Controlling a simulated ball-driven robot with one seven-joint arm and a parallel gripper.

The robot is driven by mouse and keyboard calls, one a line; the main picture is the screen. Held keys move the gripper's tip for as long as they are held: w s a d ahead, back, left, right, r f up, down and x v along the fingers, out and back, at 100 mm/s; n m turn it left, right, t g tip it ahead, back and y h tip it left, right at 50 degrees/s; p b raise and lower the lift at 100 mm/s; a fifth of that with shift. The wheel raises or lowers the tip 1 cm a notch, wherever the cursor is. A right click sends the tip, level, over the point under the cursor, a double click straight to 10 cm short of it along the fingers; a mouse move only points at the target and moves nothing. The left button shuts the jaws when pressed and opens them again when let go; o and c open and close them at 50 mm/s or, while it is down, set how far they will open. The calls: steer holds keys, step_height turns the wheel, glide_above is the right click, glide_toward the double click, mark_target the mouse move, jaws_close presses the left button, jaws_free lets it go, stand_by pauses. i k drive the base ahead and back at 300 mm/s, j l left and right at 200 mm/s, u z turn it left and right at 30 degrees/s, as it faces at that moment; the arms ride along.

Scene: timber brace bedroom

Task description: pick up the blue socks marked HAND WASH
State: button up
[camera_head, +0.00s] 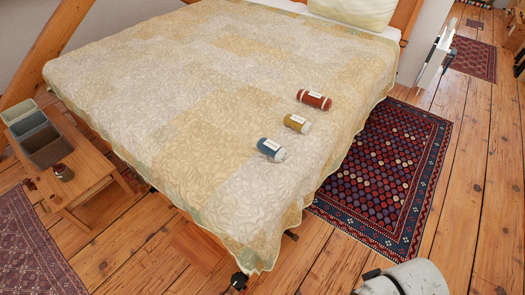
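The blue socks (271,149) are a rolled bundle with a pale label band, lying on the bed's quilt (200,105) near its right front corner. The writing on the label is too small to read. A yellow roll (297,123) and a red roll (314,99), each with a pale label, lie behind it in a diagonal row, apart from each other. A white and dark part of my arm shows at the bottom right edge. My gripper's fingers cannot be made out.
A patterned rug (385,170) lies right of the bed. A white stand (435,60) is at the back right.

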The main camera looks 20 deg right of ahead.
mark_target(275, 151)
steer(key=i+j, duration=0.15)
steer(key=i, duration=0.6)
steer(key=i+j, duration=0.1)
steer(key=i, duration=0.65)
steer(key=j+u, duration=0.05)
